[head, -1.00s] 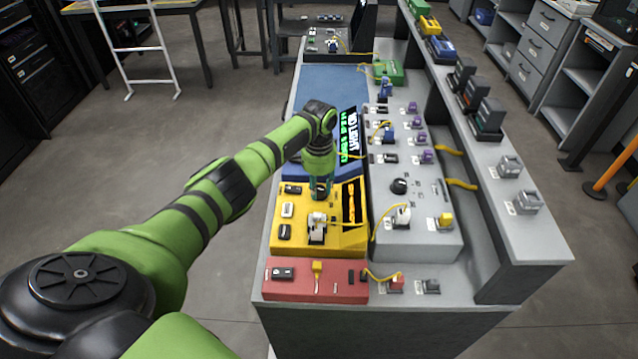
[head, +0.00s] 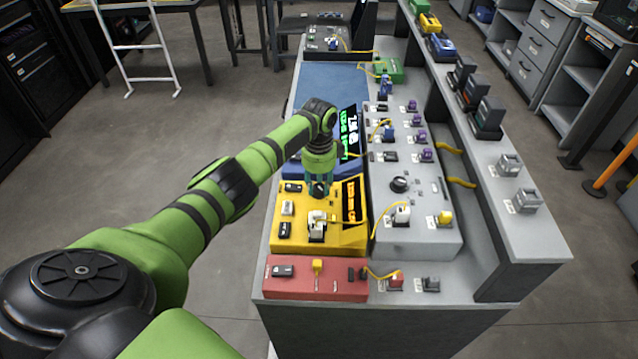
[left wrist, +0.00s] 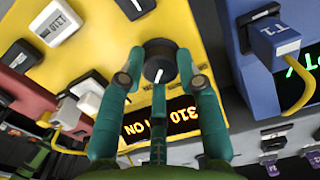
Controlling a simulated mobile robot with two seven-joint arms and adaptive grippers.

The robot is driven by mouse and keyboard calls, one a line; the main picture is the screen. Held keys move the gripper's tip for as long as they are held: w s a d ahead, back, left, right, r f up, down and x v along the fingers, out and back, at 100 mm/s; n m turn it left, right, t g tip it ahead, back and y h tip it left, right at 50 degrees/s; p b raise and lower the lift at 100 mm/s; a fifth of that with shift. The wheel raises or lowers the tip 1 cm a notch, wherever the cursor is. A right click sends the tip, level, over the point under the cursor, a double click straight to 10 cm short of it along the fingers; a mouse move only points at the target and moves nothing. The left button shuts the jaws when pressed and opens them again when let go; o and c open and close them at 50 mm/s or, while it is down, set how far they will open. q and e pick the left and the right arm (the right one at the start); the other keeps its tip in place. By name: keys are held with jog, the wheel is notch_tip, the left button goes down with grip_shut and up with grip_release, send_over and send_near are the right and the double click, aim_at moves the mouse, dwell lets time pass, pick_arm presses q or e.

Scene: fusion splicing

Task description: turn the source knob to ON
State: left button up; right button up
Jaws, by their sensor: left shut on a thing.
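The source knob (left wrist: 158,66) is a round black knob with a white pointer line on the top of the yellow box (left wrist: 88,48). My left gripper (left wrist: 156,76) has its two teal fingers on either side of the knob and is shut on it. In the head view the left gripper (head: 319,187) comes down on the yellow box (head: 342,236) from above and hides part of the knob. The box's display (left wrist: 158,122) is lit in orange and reads "310 ON", upside down, partly cut off by a finger. My right gripper is not in view.
A blue unit with a lit screen (head: 350,133) stands behind the yellow box. A red box (head: 312,290) is in front. A grey panel (head: 440,190) with a black knob (head: 399,184) and several connectors lies to the right. A yellow cable (head: 383,222) curves between.

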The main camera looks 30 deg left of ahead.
aim_at(319, 187)
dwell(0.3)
pick_arm(q)
jog(key=o, duration=1.1)
jog(key=shift+o, duration=0.2)
notch_tip(319, 187, up, 12)
